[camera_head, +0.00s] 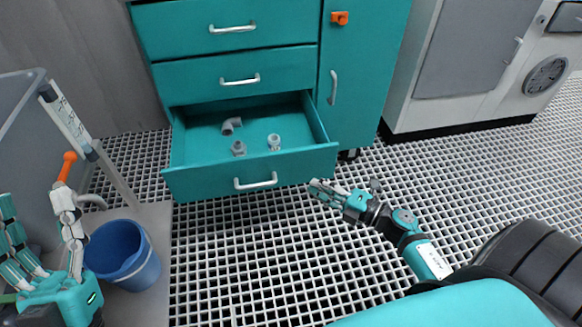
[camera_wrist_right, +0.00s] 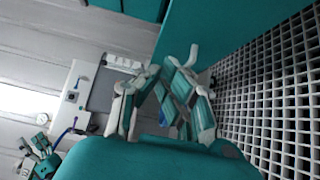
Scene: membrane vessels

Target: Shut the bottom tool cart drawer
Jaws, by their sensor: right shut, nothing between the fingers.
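The teal tool cart (camera_head: 235,15) stands at the back with its bottom drawer (camera_head: 205,185) pulled out. The drawer front has a white bar handle (camera_head: 255,181), and several grey pipe fittings (camera_head: 239,148) lie inside. My right gripper (camera_head: 314,188) is shut and empty, just off the lower right corner of the drawer front. In the right wrist view its fingers (camera_wrist_right: 160,75) come together before a teal surface; whether they touch it I cannot tell. My left gripper (camera_head: 40,225) is at the lower left, its fingers spread apart, away from the cart.
Two upper drawers (camera_head: 290,70) are shut. The cart's side door has a white handle (camera_head: 333,88) and an orange latch (camera_head: 340,18). A blue bucket (camera_head: 122,255) stands at left beside a grey bin (camera_head: 25,130). The grating floor (camera_head: 260,250) before the drawer is clear.

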